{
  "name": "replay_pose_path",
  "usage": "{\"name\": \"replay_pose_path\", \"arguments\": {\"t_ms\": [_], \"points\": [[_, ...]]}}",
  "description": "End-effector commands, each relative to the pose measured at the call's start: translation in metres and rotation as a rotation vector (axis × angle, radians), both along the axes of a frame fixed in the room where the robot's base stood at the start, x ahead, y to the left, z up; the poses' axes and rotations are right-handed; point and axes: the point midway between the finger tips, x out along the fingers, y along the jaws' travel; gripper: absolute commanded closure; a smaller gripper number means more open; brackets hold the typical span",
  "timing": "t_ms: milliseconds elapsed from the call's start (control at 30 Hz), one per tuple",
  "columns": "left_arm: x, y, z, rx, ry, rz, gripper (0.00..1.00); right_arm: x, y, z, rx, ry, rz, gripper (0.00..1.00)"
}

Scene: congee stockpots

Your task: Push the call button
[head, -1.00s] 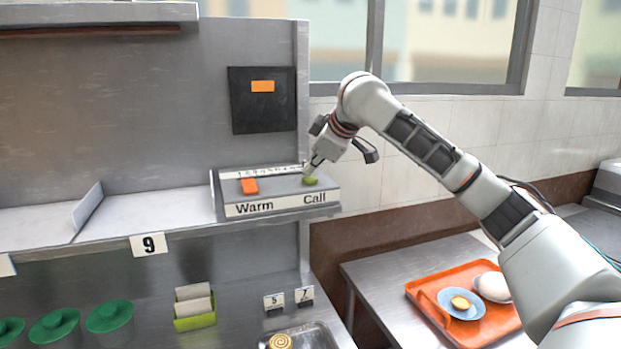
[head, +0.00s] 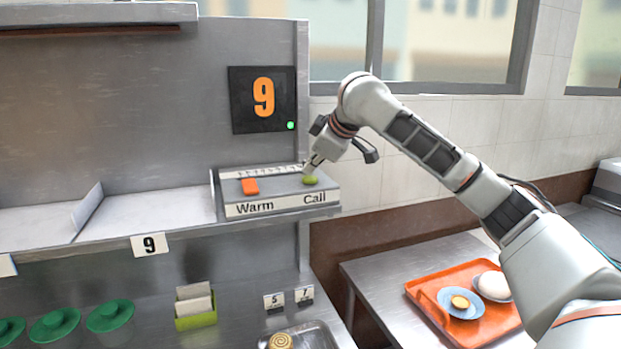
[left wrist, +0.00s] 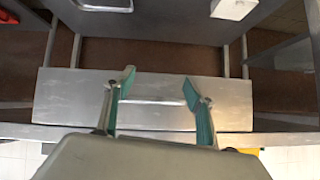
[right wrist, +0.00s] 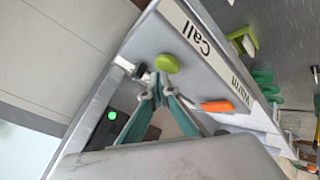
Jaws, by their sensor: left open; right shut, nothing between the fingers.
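The green call button (head: 310,180) sits on the grey control box (head: 275,209) above the word "Call". My right gripper (head: 309,165) is shut and empty, its fingertips right at the back of the button. In the right wrist view the shut fingertips (right wrist: 158,78) are beside the green button (right wrist: 167,63); I cannot tell whether they touch it. An orange button (head: 249,186) sits above the word "Warm". The black display (head: 262,88) shows an orange 9 and a lit green light (head: 291,125). My left gripper (left wrist: 151,95) is open and empty in the left wrist view.
The control box stands on a metal shelf (head: 150,212) with a number 9 tag. Below are green lids (head: 110,316) and a green card holder (head: 195,322). An orange tray (head: 440,300) with dishes is on the right table. Space above the shelf's left part is clear.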

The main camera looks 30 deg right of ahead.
Motion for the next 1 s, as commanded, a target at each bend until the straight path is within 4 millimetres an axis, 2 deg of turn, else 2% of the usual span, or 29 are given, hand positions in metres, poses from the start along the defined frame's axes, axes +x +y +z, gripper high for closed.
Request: {"name": "replay_pose_path", "arguments": {"t_ms": [233,800,1000], "points": [[0.0,0.0,0.0,0.001,0.0,-0.001,0.45,0.0,0.0,0.005,0.0,-0.001,0.001,1.0],[0.0,0.004,0.0,0.01,-0.001,-0.008,0.45,0.0,0.0,0.055,0.001,-0.002,0.0,1.0],[0.0,0.003,0.0,0.009,-0.001,-0.006,0.45,0.0,0.0,0.06,0.001,0.0,-0.001,1.0]]}}
